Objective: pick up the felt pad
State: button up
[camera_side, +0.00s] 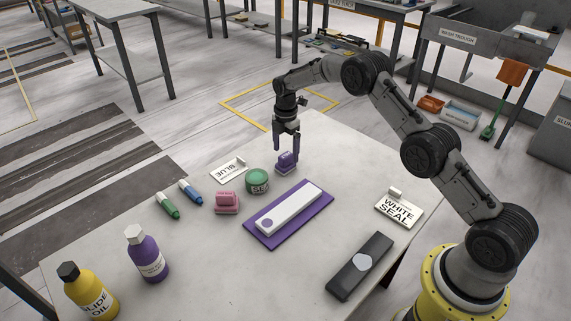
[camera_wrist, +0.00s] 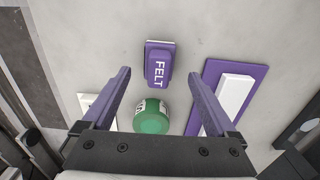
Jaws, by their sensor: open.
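The felt pad is a purple block with a pale base and the word FELT on top. It stands on the stone slab (camera_side: 190,270) in the side view (camera_side: 287,163) and also shows at the upper middle of the wrist view (camera_wrist: 159,62). My gripper (camera_side: 286,147) points down just over the pad, with its two fingers apart. In the wrist view my gripper (camera_wrist: 159,76) has one purple finger on each side of the pad's picture, with gaps on both sides. Nothing is held. How high the fingertips are above the slab is hard to tell.
A green round tin (camera_side: 258,181) stands close to the pad, with a white BLUE box (camera_side: 228,170) and a pink block (camera_side: 227,203) nearby. A white bar (camera_side: 290,208) lies on a purple plate (camera_side: 318,211).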

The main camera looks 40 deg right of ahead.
aim_at(286, 155)
jog(key=shift+f, duration=2.7)
grip_shut()
